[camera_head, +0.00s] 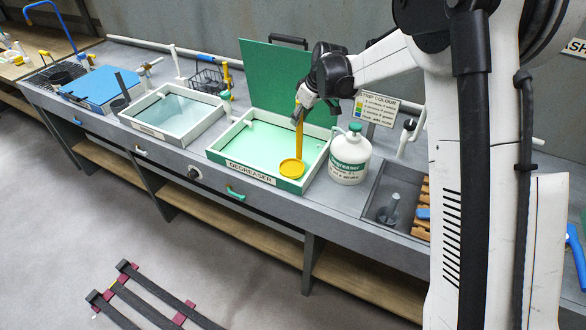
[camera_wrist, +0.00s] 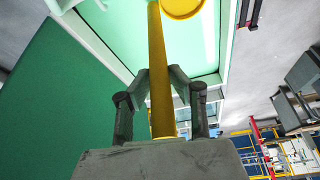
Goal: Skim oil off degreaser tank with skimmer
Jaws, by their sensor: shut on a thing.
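The degreaser tank (camera_head: 220,157) is a white-walled tank with green liquid and a "DEGREASER" label on its front. Its green lid (camera_head: 270,75) stands open at the back. The skimmer (camera_head: 291,168) is yellow, with a long handle and a round dish. My gripper (camera_head: 304,108) is shut on the skimmer handle above the tank's right part. The dish is low over the green liquid near the front right; I cannot tell if it touches. In the wrist view, the fingers (camera_wrist: 168,88) close around the yellow handle (camera_wrist: 157,50), and the dish is partly cut off at the top. No distinct oil is discernible.
A white degreaser jug (camera_head: 349,158) stands right of the tank. A second tank (camera_head: 150,130) with pale liquid is to the left. A grey basin (camera_head: 392,192) is at the right. A strip colour sign (camera_head: 377,108) stands behind the jug. Dark frames (camera_head: 140,298) lie on the floor.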

